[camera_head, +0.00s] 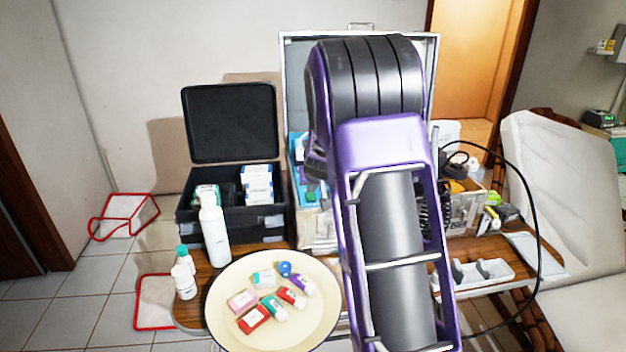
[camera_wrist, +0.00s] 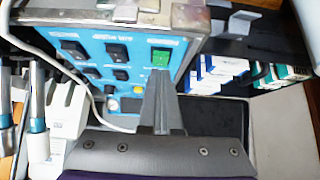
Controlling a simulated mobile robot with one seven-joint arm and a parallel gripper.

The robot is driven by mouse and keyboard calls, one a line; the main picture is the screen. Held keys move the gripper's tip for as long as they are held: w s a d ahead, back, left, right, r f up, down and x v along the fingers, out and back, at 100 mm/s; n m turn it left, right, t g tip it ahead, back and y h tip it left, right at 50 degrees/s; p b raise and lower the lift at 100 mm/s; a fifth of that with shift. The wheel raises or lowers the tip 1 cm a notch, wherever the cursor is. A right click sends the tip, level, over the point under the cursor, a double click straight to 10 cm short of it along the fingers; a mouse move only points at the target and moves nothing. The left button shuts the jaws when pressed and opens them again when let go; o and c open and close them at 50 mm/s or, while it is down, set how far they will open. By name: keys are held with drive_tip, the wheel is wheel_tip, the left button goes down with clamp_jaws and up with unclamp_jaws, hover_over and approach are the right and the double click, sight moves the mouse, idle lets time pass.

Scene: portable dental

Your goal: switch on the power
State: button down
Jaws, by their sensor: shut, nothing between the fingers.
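A blue control panel (camera_wrist: 105,52) fills the upper left of the wrist view, set in a metal case. It carries several black rocker switches (camera_wrist: 75,49) and one green switch (camera_wrist: 161,58) near its right edge. The labels are too blurred to read. My gripper (camera_wrist: 159,78) is shut and empty, its fingertips just below the green switch in the picture; I cannot tell whether they touch it. In the head view a strip of the blue panel (camera_head: 298,150) shows left of my arm, which hides most of the case and my gripper.
A black open case (camera_head: 228,125) with boxes stands left of the metal case. A white bottle (camera_head: 214,232) and a round cream tray (camera_head: 225,318) with small boxes are in front. A black cable (camera_head: 538,215) loops at right. A white tube (camera_wrist: 45,55) crosses the panel's left side.

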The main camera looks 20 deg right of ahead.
drive_tip(key=shift+f, duration=0.65)
drive_tip(key=shift+s+f+b, duration=0.15)
drive_tip(key=shift+f+b, duration=0.5)
drive_tip(key=shift+b, duration=0.25)
drive_tip(key=shift+r, duration=0.25)
drive_tip(key=shift+r+p, duration=0.1)
drive_tip(key=shift+p, duration=0.2)
drive_tip(key=shift+r+p, duration=0.5)
drive_tip(key=shift+r, duration=0.2)
